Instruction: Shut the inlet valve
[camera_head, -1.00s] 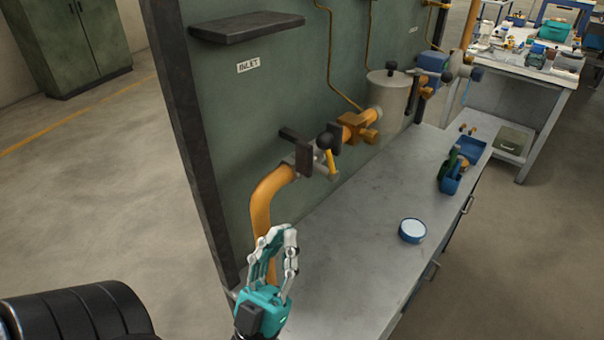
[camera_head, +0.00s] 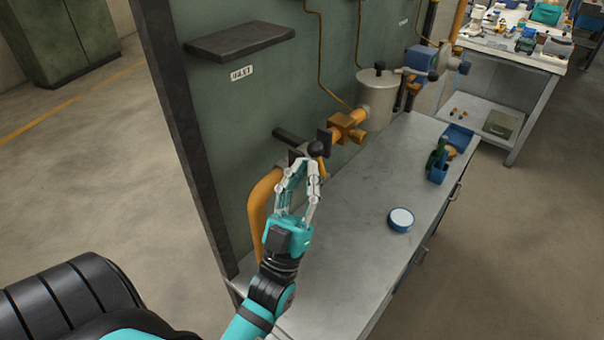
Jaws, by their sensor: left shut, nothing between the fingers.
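The inlet valve sits on the orange pipe (camera_head: 262,205) under the white INLET label (camera_head: 242,72). My right gripper is not in view.
A dark shelf (camera_head: 240,42) juts from the green panel above the valve. A grey canister (camera_head: 377,100) stands farther along the pipe. On the workbench (camera_head: 345,235) are a round blue-rimmed tin (camera_head: 400,219) and a blue tool holder (camera_head: 437,171). The bench's near part is clear.

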